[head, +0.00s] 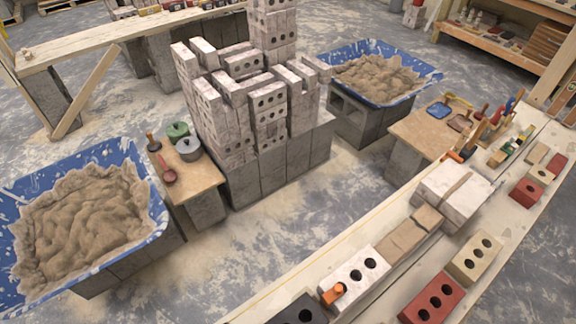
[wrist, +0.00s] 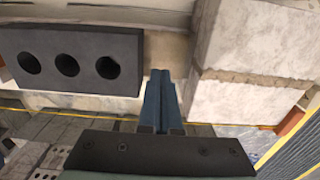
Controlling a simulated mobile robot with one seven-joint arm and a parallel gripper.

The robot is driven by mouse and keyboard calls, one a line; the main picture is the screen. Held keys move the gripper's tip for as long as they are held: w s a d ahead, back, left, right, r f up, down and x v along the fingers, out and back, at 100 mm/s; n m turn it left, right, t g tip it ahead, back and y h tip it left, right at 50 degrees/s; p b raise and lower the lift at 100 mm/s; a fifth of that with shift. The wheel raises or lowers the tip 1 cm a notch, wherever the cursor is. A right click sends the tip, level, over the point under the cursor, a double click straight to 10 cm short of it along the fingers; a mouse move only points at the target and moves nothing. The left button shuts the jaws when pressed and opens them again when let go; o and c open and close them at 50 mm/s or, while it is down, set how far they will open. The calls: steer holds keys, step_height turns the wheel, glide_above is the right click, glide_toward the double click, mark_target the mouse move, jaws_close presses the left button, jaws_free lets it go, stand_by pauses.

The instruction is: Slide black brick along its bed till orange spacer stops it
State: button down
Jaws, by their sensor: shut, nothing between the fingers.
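The black brick (wrist: 82,62), with three round holes, fills the upper left of the wrist view. In the head view only part of the black brick (head: 298,312) shows, at the bottom edge. The orange spacer (head: 335,293) is at the near end of a pale three-holed brick (head: 356,272), on the side facing the black brick. Any space between spacer and black brick is hard to judge. My gripper (wrist: 160,78) is shut and empty, just right of the black brick's end in the wrist view. Contact is unclear. The head view does not show it.
A pale block with a mortar joint (wrist: 245,82) stands close on the gripper's other side. In the head view, loose bricks, including a red one (head: 432,302), lie along the bench's right side. A brick wall and blue mortar tubs (head: 150,205) stand beyond.

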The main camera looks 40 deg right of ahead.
steer(key=shift+f+b, duration=2.05)
steer(key=shift+f, duration=1)
steer(key=shift+r, duration=0.1)
steer(key=shift+r+p, duration=0.4)
steer(key=shift+p, duration=0.3)
steer(key=shift+d, duration=2.1)
steer(key=shift+a+p, duration=0.15)
steer(key=shift+p, duration=0.15)
steer(key=shift+a, duration=0.7)
step_height(320, 180, up, 9)
steer(key=p, duration=0.9)
steer(key=shift+p, duration=0.3)
